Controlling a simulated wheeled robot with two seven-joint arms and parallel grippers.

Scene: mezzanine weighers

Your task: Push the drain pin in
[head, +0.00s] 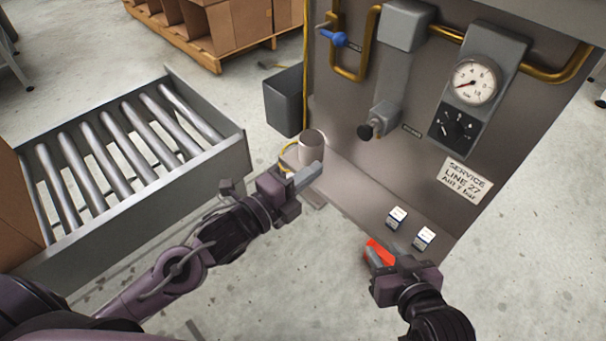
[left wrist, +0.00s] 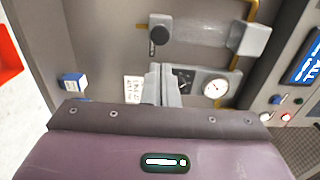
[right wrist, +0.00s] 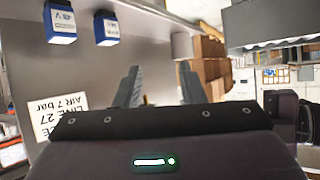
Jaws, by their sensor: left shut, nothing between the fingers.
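A grey filter unit (head: 401,75) hangs upright on the panel. A black round knob (head: 365,131) sticks out at its lower end beside a small dark label; I cannot make out a separate drain pin. The knob also shows in the left wrist view (left wrist: 158,36), beyond the fingertips. My left gripper (head: 307,177) is shut and empty, below and left of the knob and apart from it, near a pale cup (head: 313,146). My right gripper (head: 379,256) is low in front of the panel; its two fingers stand apart with nothing between them in the right wrist view (right wrist: 160,88).
A gauge with a dial (head: 473,82), a blue-handled valve (head: 335,38) and brass pipes share the panel. Two small blue-white boxes (head: 397,217) stand on the ledge. A grey bin (head: 284,101) is left of the panel; a roller conveyor (head: 235,160) stands further left.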

